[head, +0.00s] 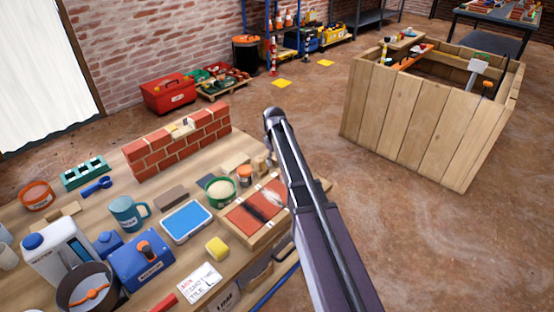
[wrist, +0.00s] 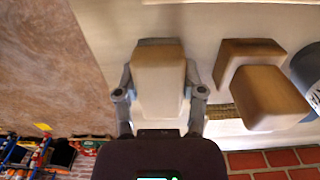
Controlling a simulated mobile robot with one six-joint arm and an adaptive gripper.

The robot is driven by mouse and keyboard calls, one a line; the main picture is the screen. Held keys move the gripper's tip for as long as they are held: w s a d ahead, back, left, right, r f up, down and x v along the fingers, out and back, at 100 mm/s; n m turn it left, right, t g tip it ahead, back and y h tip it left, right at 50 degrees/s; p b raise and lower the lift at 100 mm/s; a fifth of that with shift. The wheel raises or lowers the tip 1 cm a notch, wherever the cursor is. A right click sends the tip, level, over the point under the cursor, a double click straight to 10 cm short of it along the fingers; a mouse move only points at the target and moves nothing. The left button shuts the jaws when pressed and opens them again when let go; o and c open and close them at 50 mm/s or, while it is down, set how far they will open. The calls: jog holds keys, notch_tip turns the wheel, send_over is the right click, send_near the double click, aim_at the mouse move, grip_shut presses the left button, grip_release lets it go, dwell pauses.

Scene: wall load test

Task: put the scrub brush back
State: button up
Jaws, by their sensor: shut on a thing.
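My gripper (wrist: 159,78) is shut on a tan block-shaped thing with a paler lower face (wrist: 158,98) in the wrist view. One finger is on each side of it, over the edge of the workbench. I cannot tell from its shape whether this is the scrub brush. In the head view my arm hides most of the gripper and what it holds.
Two similar tan blocks (wrist: 262,95) sit close to the right of my gripper. A low brick wall (head: 178,143), a green tub (head: 220,191), a blue tray (head: 187,222) and a mug (head: 127,213) crowd the workbench. A wooden crate (head: 420,115) stands right on open floor.

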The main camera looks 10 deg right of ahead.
aim_at(274, 156)
jog(key=o, duration=1)
jog(key=shift+r, duration=0.1)
notch_tip(274, 156, up, 12)
jog(key=p, duration=1.2)
dwell(0.3)
jog(key=s+m, duration=0.2)
jog(key=s, duration=0.7)
jog(key=s+m, duration=0.2)
jog(key=s, duration=0.8)
jog(key=s+m, duration=0.3)
jog(key=s, duration=0.6)
jog(key=shift+s+d, duration=0.3)
jog(key=shift+s, duration=0.1)
